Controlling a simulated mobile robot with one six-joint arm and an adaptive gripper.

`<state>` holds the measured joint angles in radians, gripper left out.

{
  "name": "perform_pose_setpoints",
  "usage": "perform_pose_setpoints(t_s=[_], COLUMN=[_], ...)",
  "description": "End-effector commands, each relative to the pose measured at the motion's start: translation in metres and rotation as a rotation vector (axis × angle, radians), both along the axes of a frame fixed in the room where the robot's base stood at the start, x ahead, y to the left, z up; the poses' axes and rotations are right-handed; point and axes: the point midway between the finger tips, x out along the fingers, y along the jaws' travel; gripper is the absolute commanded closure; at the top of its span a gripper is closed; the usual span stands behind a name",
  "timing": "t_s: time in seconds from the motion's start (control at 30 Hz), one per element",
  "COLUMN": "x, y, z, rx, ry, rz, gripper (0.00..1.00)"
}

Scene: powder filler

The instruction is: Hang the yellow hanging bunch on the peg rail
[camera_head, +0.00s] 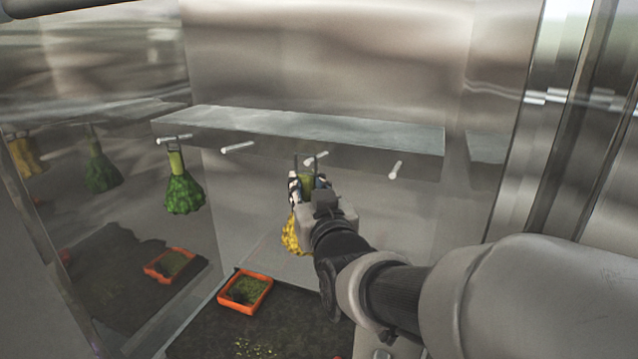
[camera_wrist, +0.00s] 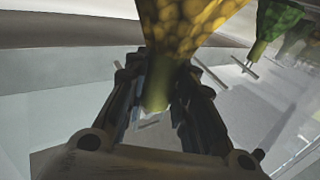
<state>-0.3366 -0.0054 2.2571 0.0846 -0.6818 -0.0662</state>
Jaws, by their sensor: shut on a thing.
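The yellow hanging bunch (camera_head: 291,236) hangs below my gripper (camera_head: 306,180), mostly hidden behind it in the head view. My gripper is shut on its pale green stem. In the wrist view the mottled yellow bunch (camera_wrist: 185,25) fills the top middle and its stem runs down between my gripper's fingers (camera_wrist: 160,85). The peg rail (camera_head: 310,132) is a grey metal ledge with several white pegs along its front. My gripper is just below and left of one bare peg (camera_head: 316,158). I cannot tell whether the bunch's top touches that peg.
A green bunch (camera_head: 183,190) hangs at the left end of the rail; it also shows in the wrist view (camera_wrist: 277,18). Bare pegs stand at left (camera_head: 238,147) and right (camera_head: 395,170). An orange tray (camera_head: 267,296) lies below on a dark surface. The shiny left wall mirrors the scene.

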Motion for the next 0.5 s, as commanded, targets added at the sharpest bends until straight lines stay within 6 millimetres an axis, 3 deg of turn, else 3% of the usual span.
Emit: perform_pose_setpoints(t_s=[0.5], x=[0.029], y=[-0.011], z=[-0.003], rx=[0.002], ry=[-0.004], rz=[-0.001], gripper=[1.00])
